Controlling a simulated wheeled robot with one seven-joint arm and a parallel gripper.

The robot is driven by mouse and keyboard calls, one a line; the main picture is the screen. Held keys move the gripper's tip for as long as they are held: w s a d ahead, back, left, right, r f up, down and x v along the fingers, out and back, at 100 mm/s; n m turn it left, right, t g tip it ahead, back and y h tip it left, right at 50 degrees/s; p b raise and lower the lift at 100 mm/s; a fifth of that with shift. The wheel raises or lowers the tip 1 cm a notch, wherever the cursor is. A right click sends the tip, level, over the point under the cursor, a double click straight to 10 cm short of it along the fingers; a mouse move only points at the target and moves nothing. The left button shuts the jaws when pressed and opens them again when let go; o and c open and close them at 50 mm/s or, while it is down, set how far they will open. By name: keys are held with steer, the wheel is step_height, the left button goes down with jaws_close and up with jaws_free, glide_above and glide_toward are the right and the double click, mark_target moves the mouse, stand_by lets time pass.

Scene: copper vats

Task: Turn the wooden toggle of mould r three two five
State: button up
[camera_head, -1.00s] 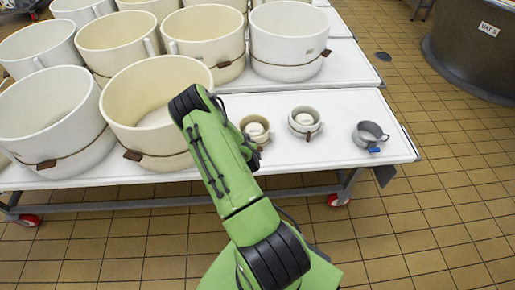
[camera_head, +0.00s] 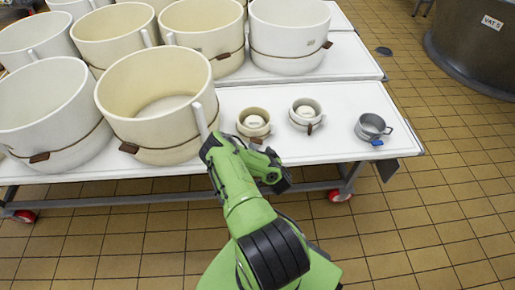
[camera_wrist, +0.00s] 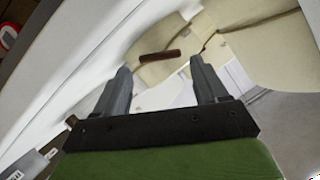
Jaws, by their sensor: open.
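Cream moulds with cords and brown wooden toggles stand on the white tables. No mould number is readable, so I cannot tell which is r three two five. In the head view, a large mould (camera_head: 155,103) has a toggle (camera_head: 129,148) at its lower left. A small yellowish mould (camera_head: 253,130) and a small whiter mould (camera_head: 306,105) stand right of it. In the wrist view, a brown toggle (camera_wrist: 160,56) lies against a cream mould, beyond and between the fingertips. My gripper (camera_wrist: 160,72) is open, empty and apart from it. My gripper's fingers are not distinguishable in the head view.
A grey metal cup (camera_head: 371,127) with a blue tag stands near the right end of the front table (camera_head: 345,150). More large moulds crowd the left and back. A dark vat (camera_head: 470,50) stands at the upper right.

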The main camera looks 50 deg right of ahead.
mark_target(257, 143)
steer(key=b+x, duration=0.2)
steer(key=x, duration=0.3)
steer(key=shift+c, duration=0.4)
steer(key=c, duration=0.7)
